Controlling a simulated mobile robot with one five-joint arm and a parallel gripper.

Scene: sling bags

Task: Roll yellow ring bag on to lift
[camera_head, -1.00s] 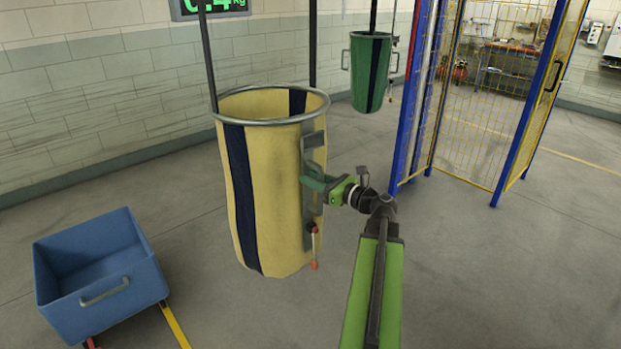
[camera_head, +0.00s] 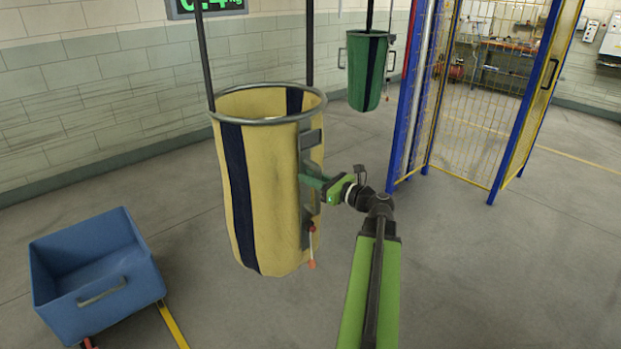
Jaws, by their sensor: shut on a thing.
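The yellow ring bag (camera_head: 272,190) hangs upright from two dark straps by its grey metal ring. It has dark blue vertical stripes and stands out clear in the middle left. On its right side is a grey metal plate with a handle, and a small red-orange lever hangs low there. My gripper (camera_head: 313,178) is at this right side, shut on the bag's side handle. The fingertips are partly hidden against the plate. The lift named in the task cannot be made out for certain.
A blue cart (camera_head: 95,272) stands at lower left beside a yellow floor line. A green bag (camera_head: 368,72) hangs farther back. A blue-framed mesh cage (camera_head: 480,110) stands at right. A green-digit display (camera_head: 206,7) is at the top. Floor right of my arm is clear.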

